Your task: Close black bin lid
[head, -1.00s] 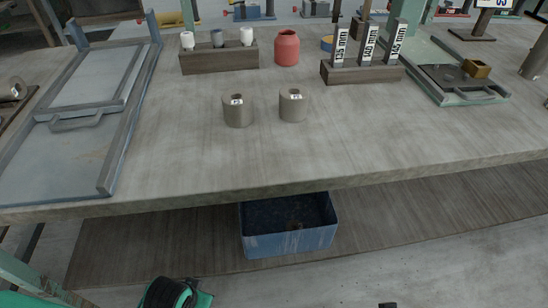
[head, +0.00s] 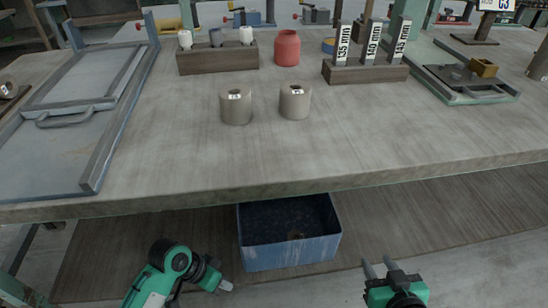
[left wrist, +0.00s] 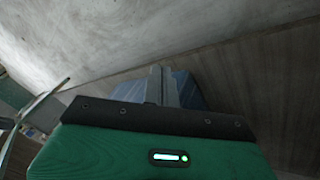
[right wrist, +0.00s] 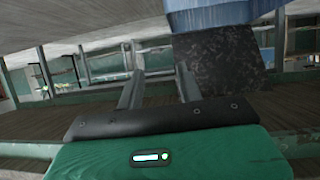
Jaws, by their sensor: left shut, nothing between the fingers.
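A blue open-topped bin (head: 290,253) with a dark inside stands on the low shelf under the table. No separate black lid shows clearly in the head view. In the right wrist view a dark speckled panel (right wrist: 220,65) sits below a blue surface (right wrist: 228,13); I cannot tell whether it is a lid or part of the bin. My left gripper (head: 226,286) is shut and empty, in front of the bin to its left. Its fingers (left wrist: 162,85) overlap the blue bin (left wrist: 188,92) in the left wrist view. My right gripper (head: 378,264) is open and empty, to the bin's lower right.
The table (head: 190,165) overhangs the bin. Two clay cylinders (head: 236,107) (head: 295,102), a red jar (head: 287,48) and wooden racks (head: 218,58) (head: 365,73) stand on it. A grey framed panel (head: 70,140) lies at left. The shelf (head: 430,205) right of the bin is clear.

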